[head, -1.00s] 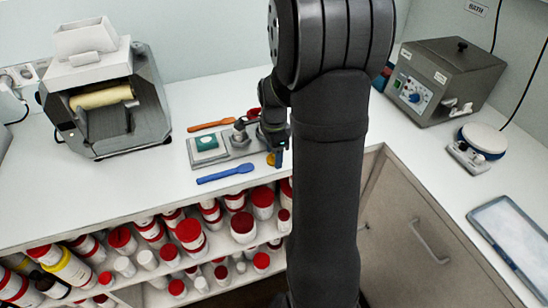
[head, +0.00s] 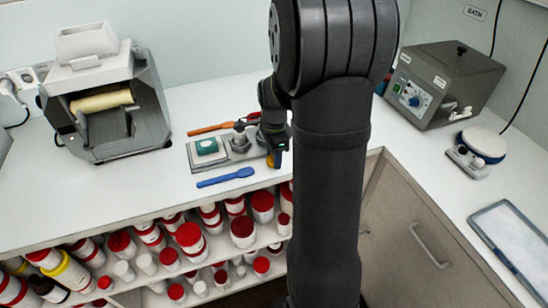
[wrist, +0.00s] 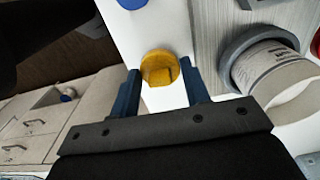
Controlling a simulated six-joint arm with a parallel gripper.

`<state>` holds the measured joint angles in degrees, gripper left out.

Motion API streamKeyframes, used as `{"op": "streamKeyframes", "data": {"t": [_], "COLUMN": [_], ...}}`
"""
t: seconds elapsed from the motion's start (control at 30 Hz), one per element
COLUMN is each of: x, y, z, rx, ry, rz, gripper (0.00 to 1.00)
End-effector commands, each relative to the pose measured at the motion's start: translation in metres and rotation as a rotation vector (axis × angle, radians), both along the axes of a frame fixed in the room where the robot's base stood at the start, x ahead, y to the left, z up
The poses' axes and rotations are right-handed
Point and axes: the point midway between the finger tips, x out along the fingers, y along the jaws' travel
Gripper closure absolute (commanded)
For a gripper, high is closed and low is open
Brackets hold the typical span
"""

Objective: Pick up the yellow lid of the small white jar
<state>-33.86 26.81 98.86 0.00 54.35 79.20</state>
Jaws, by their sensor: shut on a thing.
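The round yellow lid (wrist: 160,66) lies between the two blue fingertips of my gripper (wrist: 161,84) in the wrist view. My gripper is shut on it. In the head view, only a small yellow patch of the lid (head: 270,161) shows beside my gripper (head: 276,158), at the counter's front edge. A white jar with a printed label (wrist: 280,72) shows right of the fingers in the wrist view, within a grey ring. I cannot tell whether the small white jar is under the lid.
A blue spatula (head: 225,178) and an orange spatula (head: 208,128) lie by the grey tray (head: 194,160). A mill (head: 105,100) stands at the left. Red-capped jars (head: 189,236) fill the shelves below. Free counter lies left of the tray.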

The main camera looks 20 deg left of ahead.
Motion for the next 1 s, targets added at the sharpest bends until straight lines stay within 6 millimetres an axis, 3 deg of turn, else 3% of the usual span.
{"op": "streamKeyframes", "data": {"t": [0.17, 0.5, 0.7, 0.87, 1.0], "x": [0.001, 0.003, 0.003, 0.009, 0.022], "y": [0.000, -0.079, -0.107, -0.102, -0.062], "z": [0.033, 0.076, 0.092, 0.099, 0.103], "rx": [0.004, 0.002, 0.001, 0.001, 0.000], "ry": [-0.005, -0.004, -0.001, -0.001, 0.000], "rz": [0.000, -0.006, -0.003, 0.040, 0.168], "gripper": [0.79, 0.79, 0.79, 0.79, 0.79]}}
